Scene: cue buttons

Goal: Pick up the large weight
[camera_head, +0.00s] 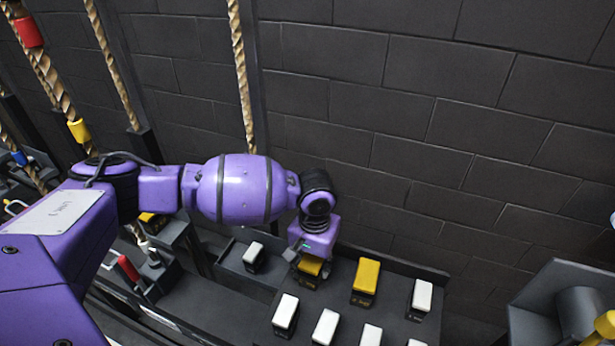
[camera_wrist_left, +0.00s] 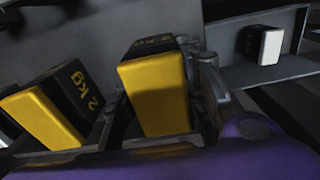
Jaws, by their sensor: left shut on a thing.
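A large weight, a black block with a yellow face (camera_head: 311,266), stands on the dark rack among other weights in the head view. My left gripper (camera_head: 306,254) reaches down over it and is shut on it. In the left wrist view the held weight (camera_wrist_left: 156,97) sits between the fingers, its yellow face towards the camera and a partly shadowed kg mark on its black side. I cannot tell whether it is clear of the rack. A second yellow weight (camera_head: 366,278), marked 2 kg in the left wrist view (camera_wrist_left: 45,118), stands beside it. My right gripper is not in view.
Several smaller black weights with white faces stand nearby, one at the left (camera_head: 254,257), one at the right (camera_head: 421,297) and one in front (camera_head: 285,312). A dark brick wall (camera_head: 450,150) rises behind the rack. Ropes (camera_head: 241,75) hang at the left.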

